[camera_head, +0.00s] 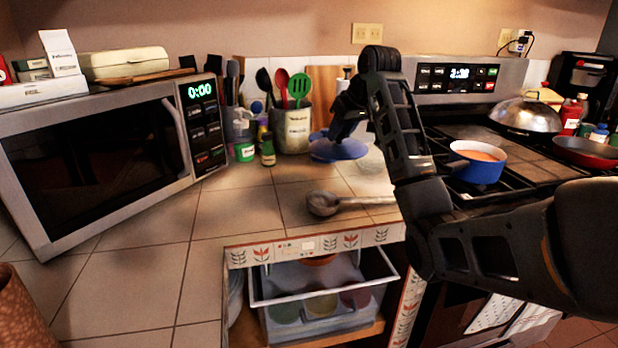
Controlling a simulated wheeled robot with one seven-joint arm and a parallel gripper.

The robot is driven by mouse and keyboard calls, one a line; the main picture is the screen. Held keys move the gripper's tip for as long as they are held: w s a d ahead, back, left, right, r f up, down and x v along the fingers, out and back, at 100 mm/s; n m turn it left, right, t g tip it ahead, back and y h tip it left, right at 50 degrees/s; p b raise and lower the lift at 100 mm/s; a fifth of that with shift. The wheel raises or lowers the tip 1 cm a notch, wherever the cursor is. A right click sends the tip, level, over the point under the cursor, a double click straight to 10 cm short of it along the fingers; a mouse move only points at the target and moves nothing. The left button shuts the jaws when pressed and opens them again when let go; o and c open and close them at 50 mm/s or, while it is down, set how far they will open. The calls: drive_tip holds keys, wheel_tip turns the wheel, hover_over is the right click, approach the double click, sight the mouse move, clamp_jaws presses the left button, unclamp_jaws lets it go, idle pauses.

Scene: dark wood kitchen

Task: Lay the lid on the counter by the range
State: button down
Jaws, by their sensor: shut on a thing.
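A blue lid (338,150) is at the back of the tiled counter (235,212), just left of the range (500,135). My gripper (345,132) reaches down from above and is shut on the lid; the fingers partly hide the lid's top. The lid looks about level. I cannot tell whether its underside touches the counter. A blue pot (478,168) with orange contents stands uncovered on the range's left front burner.
A utensil crock (292,130) and small jars stand left of the lid. A microwave (100,150) fills the left. A drawer (320,290) is open below. A silver dome (526,115) sits on the range.

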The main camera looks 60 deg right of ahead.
sight(318, 155)
drive_tip(key=shift+w+a+f+p, duration=0.1)
drive_tip(key=shift+w+a+f, duration=0.45)
drive_tip(key=shift+w+f, duration=1)
drive_tip(key=shift+w+a+f+p, duration=0.1)
drive_tip(key=shift+w+a+f, duration=0.45)
drive_tip(key=shift+w+f, duration=1)
drive_tip(key=shift+w+a+f+p, duration=0.1)
drive_tip(key=shift+w+a+f, duration=0.45)
drive_tip(key=shift+w+f, duration=1)
drive_tip(key=shift+s+f, duration=0.25)
drive_tip(key=shift+f, duration=0.1)
drive_tip(key=c, duration=0.7)
unclamp_jaws()
drive_tip(key=shift+r, duration=0.2)
drive_tip(key=v, duration=1.2)
